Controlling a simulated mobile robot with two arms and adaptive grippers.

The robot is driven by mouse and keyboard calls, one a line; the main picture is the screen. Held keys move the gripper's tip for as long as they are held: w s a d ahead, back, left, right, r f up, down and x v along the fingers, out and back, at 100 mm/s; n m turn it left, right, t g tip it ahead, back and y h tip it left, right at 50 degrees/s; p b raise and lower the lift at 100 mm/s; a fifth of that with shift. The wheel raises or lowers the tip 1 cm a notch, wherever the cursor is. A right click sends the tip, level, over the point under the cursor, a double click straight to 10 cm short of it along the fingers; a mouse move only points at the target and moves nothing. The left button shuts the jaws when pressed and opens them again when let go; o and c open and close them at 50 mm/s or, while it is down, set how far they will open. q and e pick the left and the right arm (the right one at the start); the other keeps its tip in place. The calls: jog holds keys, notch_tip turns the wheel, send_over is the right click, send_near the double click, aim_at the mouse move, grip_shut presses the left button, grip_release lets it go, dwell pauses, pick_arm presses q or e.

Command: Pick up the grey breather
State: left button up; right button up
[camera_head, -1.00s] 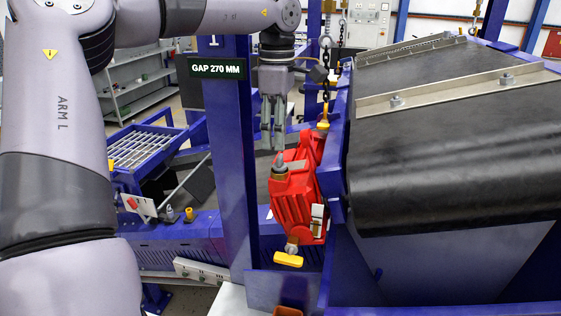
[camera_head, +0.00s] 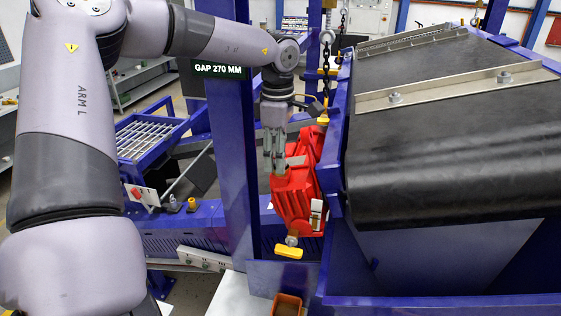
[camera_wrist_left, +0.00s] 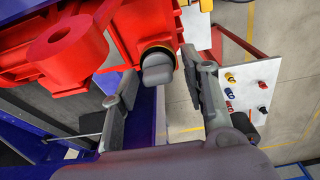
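The grey breather (camera_wrist_left: 157,70) is a small rounded cap on a dark and yellow collar on the red gearbox housing (camera_head: 296,200). In the left wrist view, it lies between the two fingers of my left gripper (camera_wrist_left: 163,66), with a visible gap to the right finger. The left finger is closer; whether it touches the cap I cannot tell. In the head view, my left gripper (camera_head: 275,170) points down at the top of the housing, and its fingers hide the breather. The gripper is open. My right gripper is not in view.
A blue post (camera_head: 229,170) stands just left of the gripper. The black conveyor belt (camera_head: 450,140) and its blue frame are close on the right. A chain (camera_head: 325,65) hangs behind. A yellow handle (camera_head: 289,252) and an orange bin (camera_head: 287,305) are below the housing.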

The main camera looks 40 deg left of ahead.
pick_arm(q)
grip_shut()
dwell(0.4)
